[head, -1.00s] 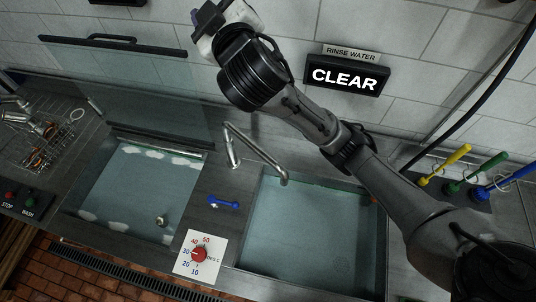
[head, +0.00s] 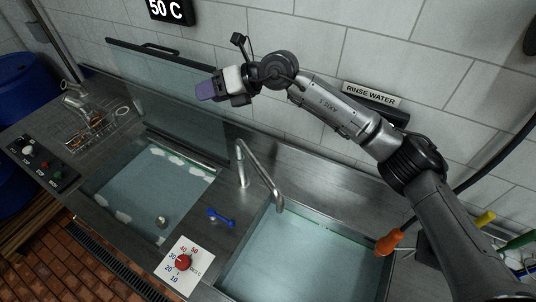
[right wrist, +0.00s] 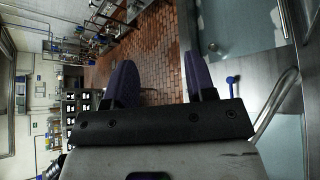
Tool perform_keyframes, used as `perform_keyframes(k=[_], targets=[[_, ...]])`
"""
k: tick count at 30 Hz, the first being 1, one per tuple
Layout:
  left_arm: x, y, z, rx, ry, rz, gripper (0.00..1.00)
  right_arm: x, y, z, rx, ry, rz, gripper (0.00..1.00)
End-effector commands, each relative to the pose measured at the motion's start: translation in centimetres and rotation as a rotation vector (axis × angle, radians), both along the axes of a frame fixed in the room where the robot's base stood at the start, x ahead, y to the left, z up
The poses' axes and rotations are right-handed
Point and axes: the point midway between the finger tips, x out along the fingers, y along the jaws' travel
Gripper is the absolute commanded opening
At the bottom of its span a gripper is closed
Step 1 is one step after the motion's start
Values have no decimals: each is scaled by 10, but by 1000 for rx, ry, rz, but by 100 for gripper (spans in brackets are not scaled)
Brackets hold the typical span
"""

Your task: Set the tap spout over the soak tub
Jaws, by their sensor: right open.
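The metal tap (head: 243,165) stands on the steel counter between two water-filled basins. Its spout (head: 265,178) reaches toward the right basin (head: 300,250), with its tip over that basin's back left edge. The left basin (head: 150,190) has white foam patches along its edges; I cannot tell from any label which one is the soak tub. My right gripper (head: 212,90), with purple fingertips, is open and empty, up behind and left of the tap, apart from it. In the right wrist view, the fingers (right wrist: 160,85) are spread and the tap (right wrist: 275,105) shows at the right.
A blue lever (head: 221,217) lies between the basins, behind a red dial (head: 183,262). A glass screen (head: 165,90) rises behind the left basin. A wire basket (head: 95,130) is at the left. An orange-handled tool (head: 389,242) stands at the right basin's edge.

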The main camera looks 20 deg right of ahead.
Motion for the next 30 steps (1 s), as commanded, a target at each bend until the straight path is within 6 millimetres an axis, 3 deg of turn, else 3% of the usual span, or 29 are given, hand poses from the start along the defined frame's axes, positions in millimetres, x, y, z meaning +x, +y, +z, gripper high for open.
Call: perform_keyframes(k=[3,6,10,15,23,30], targets=[[0,1,0,3,0,-2,43,-5,-28,-42,-232,159,-10,50],[0,1,0,4,-1,-2,43,-18,-51,-68,-409,293,-21,50],[0,1,0,4,-2,-2,43,-37,-77,-87,-589,446,-38,50],[1,1,1,3,-3,-1,43,-59,-99,-97,-727,604,-49,50],[1,0,2,-2,-3,2,43,-70,-106,-105,-771,701,-84,50],[1,-2,10,-8,-3,6,43,-72,-99,-140,-768,705,-84,50]])
